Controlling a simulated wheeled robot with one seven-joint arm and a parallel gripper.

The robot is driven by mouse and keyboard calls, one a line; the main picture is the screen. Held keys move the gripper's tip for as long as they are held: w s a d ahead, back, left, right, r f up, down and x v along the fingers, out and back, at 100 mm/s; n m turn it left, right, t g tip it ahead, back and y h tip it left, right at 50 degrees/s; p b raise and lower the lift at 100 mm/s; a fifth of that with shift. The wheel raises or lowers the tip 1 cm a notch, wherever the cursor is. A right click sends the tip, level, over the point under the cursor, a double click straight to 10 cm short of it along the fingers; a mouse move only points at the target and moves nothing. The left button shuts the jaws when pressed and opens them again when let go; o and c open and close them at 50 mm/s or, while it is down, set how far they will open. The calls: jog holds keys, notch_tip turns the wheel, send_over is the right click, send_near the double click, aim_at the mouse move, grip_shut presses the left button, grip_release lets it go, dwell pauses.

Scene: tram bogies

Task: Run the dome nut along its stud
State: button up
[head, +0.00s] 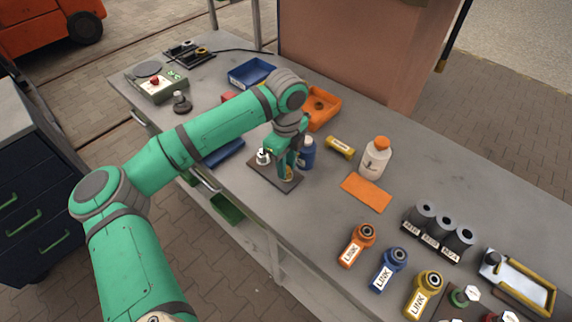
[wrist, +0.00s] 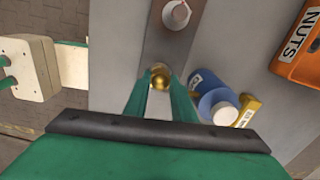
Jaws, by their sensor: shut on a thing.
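The brass dome nut (wrist: 160,77) sits between my fingertips in the wrist view, over the near end of a dark plate (wrist: 167,48). The plate also shows in the head view (head: 264,177), flat on the bench. My gripper (head: 288,174) points down there and is shut on the dome nut; it shows in the wrist view too (wrist: 160,80). The nut's stud is hidden under the nut and fingers, so I cannot tell how far down the nut sits. A second stud with a pale nut (head: 263,157) stands at the plate's other end, also in the wrist view (wrist: 176,14).
A blue bottle (head: 307,153) stands close to the right of my gripper. An orange bin (head: 322,108) labelled NUTS (wrist: 300,50), a yellow tube (head: 340,147), a white bottle (head: 375,158) and an orange cloth (head: 366,192) lie beyond. The bench front edge is near the plate.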

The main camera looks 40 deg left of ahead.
jog(key=m, duration=2.4)
jog(key=shift+r, duration=0.1)
jog(key=m, duration=0.4)
jog(key=shift+m, duration=0.3)
jog(key=m, duration=0.9)
jog(key=shift+w, duration=0.1)
jog(key=shift+m, duration=0.4)
